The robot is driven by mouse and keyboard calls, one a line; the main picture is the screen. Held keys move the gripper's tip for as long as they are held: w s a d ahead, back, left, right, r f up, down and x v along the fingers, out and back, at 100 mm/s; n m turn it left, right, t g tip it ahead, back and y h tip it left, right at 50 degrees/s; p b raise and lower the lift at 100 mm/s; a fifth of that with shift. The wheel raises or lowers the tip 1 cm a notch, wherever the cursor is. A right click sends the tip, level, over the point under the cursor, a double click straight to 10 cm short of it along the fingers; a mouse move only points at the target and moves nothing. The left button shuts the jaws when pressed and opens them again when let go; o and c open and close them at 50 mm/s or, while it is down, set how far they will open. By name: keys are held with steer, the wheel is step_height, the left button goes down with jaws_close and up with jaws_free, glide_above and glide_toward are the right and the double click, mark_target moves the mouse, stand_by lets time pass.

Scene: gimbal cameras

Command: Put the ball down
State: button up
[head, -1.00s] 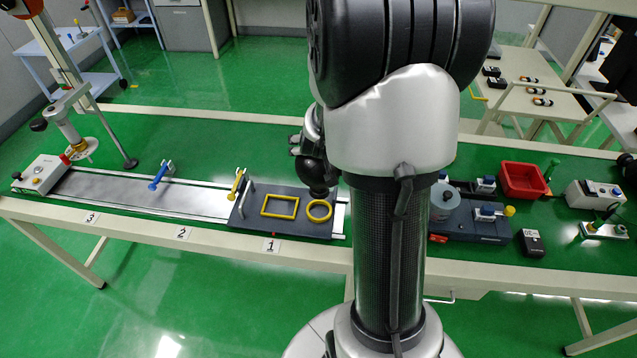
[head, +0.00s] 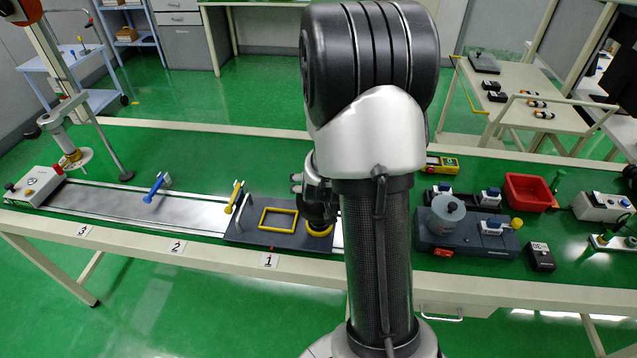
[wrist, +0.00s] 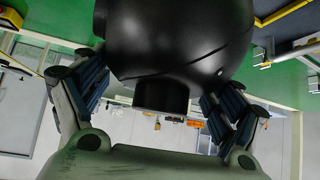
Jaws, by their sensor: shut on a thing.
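The black ball (head: 318,212) hangs below my gripper (head: 310,184) in the head view, with its underside at the round yellow ring (head: 320,233). It covers the ring's far part. I cannot tell whether it touches the ring. The ring lies on a dark board (head: 250,236) on the bench. In the wrist view the glossy ball (wrist: 180,40) with its short neck fills the top middle. My gripper's ribbed fingers (wrist: 155,98) are shut on it from both sides. My arm hides part of the board's right side.
A yellow rectangular frame (head: 278,219) lies left of the ring. A yellow-handled post (head: 233,198) stands farther left, by the metal track (head: 195,212). Right of my arm are a dark unit with a grey canister (head: 447,214) and a red bin (head: 527,192).

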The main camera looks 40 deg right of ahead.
steer(key=shift+f, duration=0.15)
steer(key=o, duration=1.9)
